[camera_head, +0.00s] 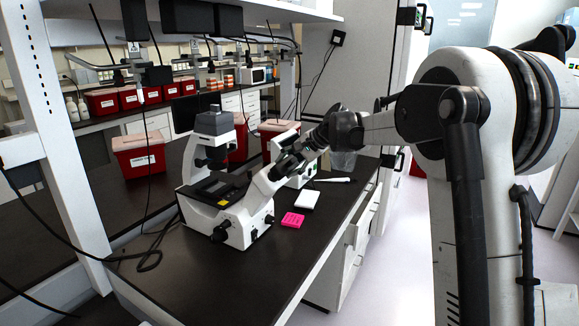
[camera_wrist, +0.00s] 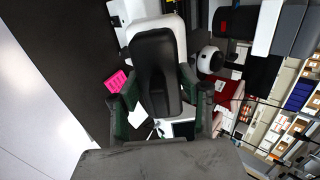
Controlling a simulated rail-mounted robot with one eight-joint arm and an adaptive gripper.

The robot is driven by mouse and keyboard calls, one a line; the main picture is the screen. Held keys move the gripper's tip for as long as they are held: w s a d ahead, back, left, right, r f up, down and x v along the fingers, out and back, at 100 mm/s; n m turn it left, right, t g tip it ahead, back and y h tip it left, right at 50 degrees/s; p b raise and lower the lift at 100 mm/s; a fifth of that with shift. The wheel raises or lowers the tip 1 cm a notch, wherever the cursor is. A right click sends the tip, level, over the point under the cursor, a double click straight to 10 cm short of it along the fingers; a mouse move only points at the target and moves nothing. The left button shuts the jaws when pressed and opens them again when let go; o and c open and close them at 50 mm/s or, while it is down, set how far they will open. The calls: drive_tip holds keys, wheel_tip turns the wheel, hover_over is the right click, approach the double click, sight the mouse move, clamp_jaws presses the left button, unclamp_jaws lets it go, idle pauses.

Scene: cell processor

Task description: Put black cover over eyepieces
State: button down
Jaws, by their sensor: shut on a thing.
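The black cover (camera_wrist: 155,60) is between the two fingers of my gripper (camera_wrist: 158,88) in the wrist view, and the gripper is shut on it. The white microscope (camera_head: 240,212) stands on the dark bench in the head view. My gripper (camera_head: 287,163) is at the upper right end of the microscope's slanted eyepiece tube. In the wrist view the cover lies in front of the white microscope head (camera_wrist: 174,24). The eyepieces are hidden behind the cover and gripper, so I cannot tell whether the cover sits around them or just in front.
A pink notepad (camera_head: 292,220) and a white pad (camera_head: 306,199) lie on the bench right of the microscope. A white device (camera_head: 304,177) stands behind the gripper. A red bin (camera_head: 138,155) is behind at the left. The bench front is clear.

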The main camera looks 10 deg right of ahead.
drive_tip(key=shift+w+a+f, duration=0.15)
drive_tip(key=shift+a+f, duration=0.05)
drive_tip(key=shift+f, duration=0.05)
idle(0.4)
drive_tip(key=c, duration=1)
unclamp_jaws()
drive_tip(key=shift+c, duration=0.2)
drive_tip(key=shift+r, duration=0.1)
drive_tip(key=v, duration=1.2)
